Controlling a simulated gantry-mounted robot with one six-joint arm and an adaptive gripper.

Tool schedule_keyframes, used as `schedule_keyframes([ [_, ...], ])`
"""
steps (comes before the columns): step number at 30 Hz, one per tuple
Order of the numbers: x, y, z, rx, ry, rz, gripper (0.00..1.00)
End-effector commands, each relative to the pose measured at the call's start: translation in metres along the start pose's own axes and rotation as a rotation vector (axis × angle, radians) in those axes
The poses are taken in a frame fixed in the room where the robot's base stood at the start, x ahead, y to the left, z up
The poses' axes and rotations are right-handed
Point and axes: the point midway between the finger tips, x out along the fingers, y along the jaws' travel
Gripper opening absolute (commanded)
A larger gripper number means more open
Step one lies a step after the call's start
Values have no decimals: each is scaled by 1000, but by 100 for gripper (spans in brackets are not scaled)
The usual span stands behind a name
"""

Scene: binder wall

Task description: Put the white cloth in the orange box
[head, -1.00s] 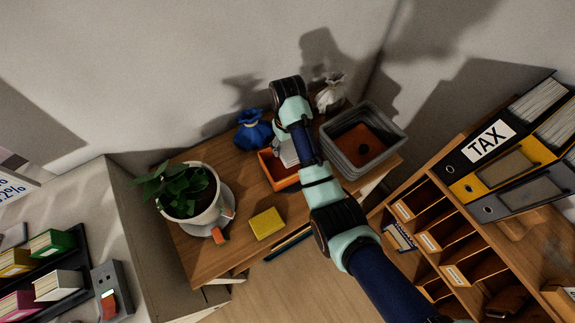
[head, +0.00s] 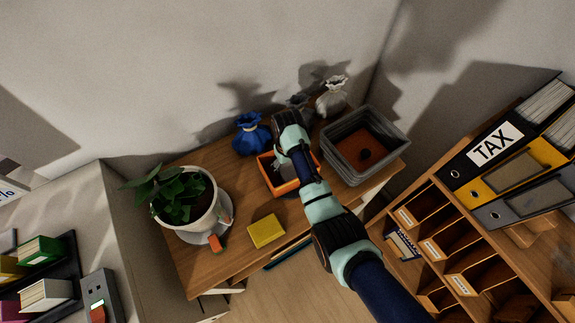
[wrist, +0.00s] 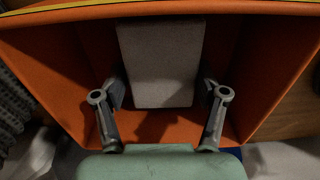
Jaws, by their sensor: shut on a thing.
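The orange box (head: 285,188) stands on the wooden desk, and its walls and floor fill much of the wrist view (wrist: 55,60). The white cloth, a pale grey-white folded block (wrist: 161,65), is between the two fingers of my gripper (wrist: 162,93), inside the outline of the box. My gripper is shut on it. In the head view a little of the cloth (head: 284,173) shows within the box, and my wrist and arm cover the right part of the box and the fingers. I cannot tell whether the cloth touches the box floor.
A grey bin (head: 337,161) stands close right of the box. A blue sack (head: 252,136) and a white sack (head: 333,98) stand behind. A potted plant (head: 183,200) and a yellow sponge-like block (head: 266,231) are to the left and front. Binders and shelves are at the right.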

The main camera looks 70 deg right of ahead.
Motion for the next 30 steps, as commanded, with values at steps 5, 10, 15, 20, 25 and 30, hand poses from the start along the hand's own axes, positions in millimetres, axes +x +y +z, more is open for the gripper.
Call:
schedule_keyframes([
  [5,3,0,0,0,-1,0,87],
  [10,2,0,0,0,-1,0,97],
  [15,2,0,0,0,-1,0,97],
  [20,-10,0,0,0,0,0,97],
  [25,-51,0,-1,0,2,0,97],
  [30,-92,0,-1,0,2,0,97],
])
